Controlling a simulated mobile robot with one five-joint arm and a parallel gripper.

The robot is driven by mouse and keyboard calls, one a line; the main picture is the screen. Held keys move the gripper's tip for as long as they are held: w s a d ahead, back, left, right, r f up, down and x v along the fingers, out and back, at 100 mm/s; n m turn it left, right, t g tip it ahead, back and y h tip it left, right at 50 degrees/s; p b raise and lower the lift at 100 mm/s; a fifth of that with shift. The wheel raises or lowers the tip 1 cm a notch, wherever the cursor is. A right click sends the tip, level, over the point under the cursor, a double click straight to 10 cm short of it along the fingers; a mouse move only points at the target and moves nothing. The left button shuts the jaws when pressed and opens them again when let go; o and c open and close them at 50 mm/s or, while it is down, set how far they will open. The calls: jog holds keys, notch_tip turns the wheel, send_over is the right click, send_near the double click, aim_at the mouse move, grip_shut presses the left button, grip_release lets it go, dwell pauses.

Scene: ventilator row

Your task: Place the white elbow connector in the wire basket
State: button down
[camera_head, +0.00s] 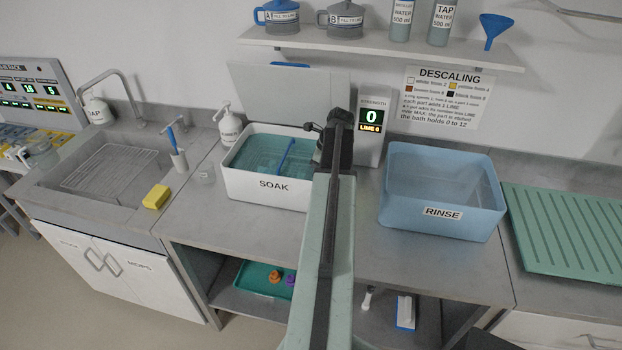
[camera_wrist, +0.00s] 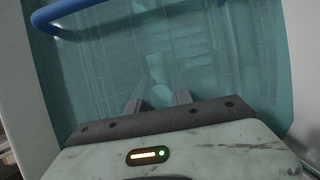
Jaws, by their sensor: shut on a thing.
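The wire basket sits in the teal liquid of the white SOAK tub (camera_head: 268,186). Its blue handle (camera_head: 287,155) rises across the tub, and the handle (camera_wrist: 72,10) also crosses the upper left of the wrist view. Faint basket wires (camera_wrist: 100,62) show through the liquid. My gripper (camera_wrist: 158,100) points down into the tub, over the basket area. It is shut on a pale, teal-tinted piece (camera_wrist: 157,72), which looks like the white elbow connector; its exact shape is blurred. In the head view my arm hides the fingers and the piece.
A blue RINSE tub (camera_head: 440,195) stands right of my arm, with a green ribbed drainboard (camera_head: 570,230) beyond. A descaling display (camera_head: 371,118) reads 0 behind. A raised lid (camera_head: 285,95) stands behind the SOAK tub. A sink and yellow sponge (camera_head: 156,196) lie left.

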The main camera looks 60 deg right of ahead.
jog(key=shift+r, duration=0.1)
jog(key=c, duration=1.6)
grip_release()
jog(key=shift+f, duration=0.2)
jog(key=o, duration=0.5)
jog(key=shift+c, duration=0.2)
jog(key=shift+r, duration=0.15)
jog(key=shift+r+p, duration=0.25)
jog(key=shift+p, duration=0.15)
jog(key=p+v, duration=1)
jog(key=v, duration=0.1)
jog(key=shift+s+r+p, duration=0.2)
jog(key=shift+r+p, duration=0.1)
jog(key=shift+p, duration=0.05)
